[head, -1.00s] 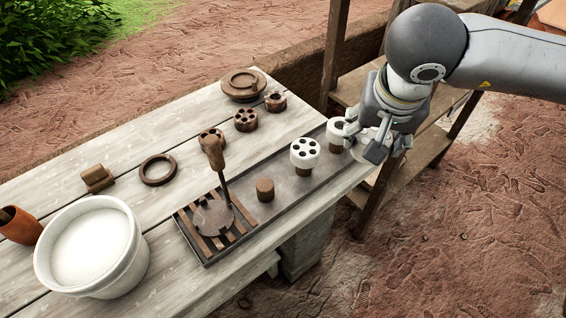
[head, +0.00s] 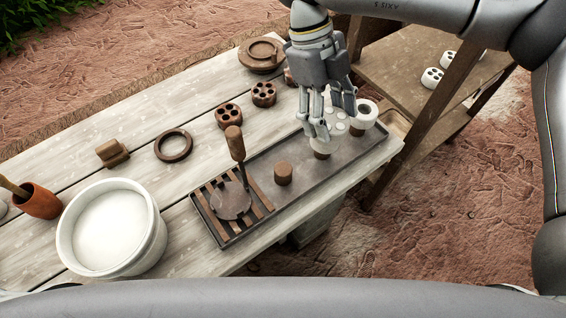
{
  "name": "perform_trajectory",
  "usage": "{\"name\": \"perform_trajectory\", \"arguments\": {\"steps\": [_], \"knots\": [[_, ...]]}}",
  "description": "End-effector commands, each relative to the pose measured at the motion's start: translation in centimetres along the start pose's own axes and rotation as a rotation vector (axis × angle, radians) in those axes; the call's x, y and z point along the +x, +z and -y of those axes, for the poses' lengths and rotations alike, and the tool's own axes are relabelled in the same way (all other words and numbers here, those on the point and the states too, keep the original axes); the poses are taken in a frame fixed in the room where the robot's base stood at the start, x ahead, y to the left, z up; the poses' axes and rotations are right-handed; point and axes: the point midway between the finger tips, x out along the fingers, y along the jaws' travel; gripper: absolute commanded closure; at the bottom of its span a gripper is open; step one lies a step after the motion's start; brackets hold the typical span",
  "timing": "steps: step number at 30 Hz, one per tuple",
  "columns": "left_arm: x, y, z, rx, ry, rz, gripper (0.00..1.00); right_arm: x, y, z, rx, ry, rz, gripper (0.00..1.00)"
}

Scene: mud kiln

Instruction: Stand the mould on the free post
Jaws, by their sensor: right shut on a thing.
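My right gripper (head: 330,118) hangs fingers down over the far half of the dark tray (head: 262,165). It is shut on a pale mould (head: 340,118) with round marks on its face, partly hidden by the fingers. Right below the fingers, a pale piece on a brown post (head: 322,153) shows; whether it touches the held mould I cannot tell. The free post (head: 283,174), a short bare brown cylinder, stands in the tray, nearer and to the left of the gripper. A white mould with one large hole (head: 367,107) stands behind to the right. My left gripper is out of view.
A dark disc with an upright brown-handled tool (head: 234,143) rests on the slatted tray end, left of the free post. Brown perforated pieces (head: 263,94), a ring (head: 173,145) and a white bucket (head: 68,235) are on the table. White moulds (head: 432,77) sit on a shelf behind.

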Motion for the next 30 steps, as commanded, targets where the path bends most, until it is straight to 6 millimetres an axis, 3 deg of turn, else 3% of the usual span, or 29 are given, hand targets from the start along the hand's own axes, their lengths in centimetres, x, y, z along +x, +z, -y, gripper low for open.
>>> {"name": "perform_trajectory", "arguments": {"steps": [9,15,23,30], "knots": [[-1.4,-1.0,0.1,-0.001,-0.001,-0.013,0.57,-0.5,2.6,-3.4,0.683,0.289,0.000,0.69],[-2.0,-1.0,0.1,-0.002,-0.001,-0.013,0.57,-0.7,3.9,-5.3,1.027,0.431,0.002,0.69],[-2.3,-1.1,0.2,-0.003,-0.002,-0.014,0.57,-0.8,4.9,-6.6,1.242,0.516,0.002,0.69],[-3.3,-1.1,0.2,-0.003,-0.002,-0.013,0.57,2.7,6.4,-6.7,1.264,0.522,-0.003,0.69]]}}
